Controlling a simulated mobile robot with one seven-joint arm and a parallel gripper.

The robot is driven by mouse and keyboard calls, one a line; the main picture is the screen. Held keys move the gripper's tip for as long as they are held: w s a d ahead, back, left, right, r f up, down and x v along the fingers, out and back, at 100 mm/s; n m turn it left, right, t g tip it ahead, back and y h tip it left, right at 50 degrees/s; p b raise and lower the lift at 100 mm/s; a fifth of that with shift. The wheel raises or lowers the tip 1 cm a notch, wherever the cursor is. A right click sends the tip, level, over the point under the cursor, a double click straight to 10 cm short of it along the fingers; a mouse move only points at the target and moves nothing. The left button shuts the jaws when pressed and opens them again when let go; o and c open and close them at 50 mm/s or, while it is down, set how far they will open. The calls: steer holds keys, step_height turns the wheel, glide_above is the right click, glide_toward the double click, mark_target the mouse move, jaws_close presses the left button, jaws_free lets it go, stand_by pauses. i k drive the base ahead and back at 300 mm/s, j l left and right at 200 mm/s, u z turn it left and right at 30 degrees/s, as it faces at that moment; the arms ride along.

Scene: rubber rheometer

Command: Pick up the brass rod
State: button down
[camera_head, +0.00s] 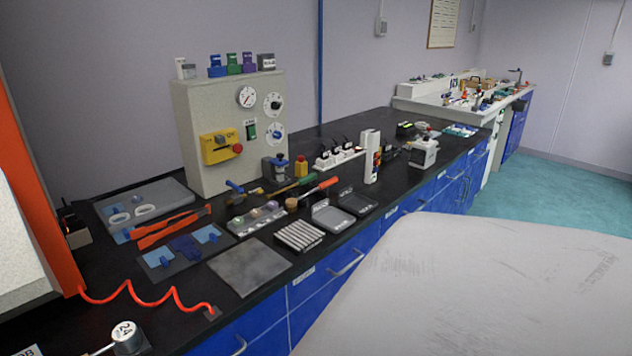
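I cannot pick out the brass rod with certainty. A small yellowish, brass-like piece (254,191) lies among hand tools on the black bench, in front of the grey control box, but its shape is too small to tell. Thin tools with a green handle (305,180) and a red handle (328,183) lie to its right. Several silver-grey rods (299,236) lie side by side near the bench's front edge; they do not look brass. My gripper is not in view.
The grey control box (190,130) stands behind the tools. Grey trays (332,215) sit right of the rods. A red coiled cord (140,301) crosses the near left bench.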

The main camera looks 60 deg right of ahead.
mark_target(309, 176)
steer(key=z, duration=1.25)
steer(key=i+l+z, duration=0.2)
steer(key=i+l, duration=0.5)
steer(key=l+u, duration=0.35)
steer(key=l, duration=0.15)
steer(key=i+l+u, duration=0.1)
steer(key=l+u, duration=0.3)
steer(key=l, duration=0.2)
steer(key=k+l+u, duration=0.1)
steer(key=l+u, duration=0.25)
steer(key=l, duration=0.15)
steer(key=i, duration=0.95)
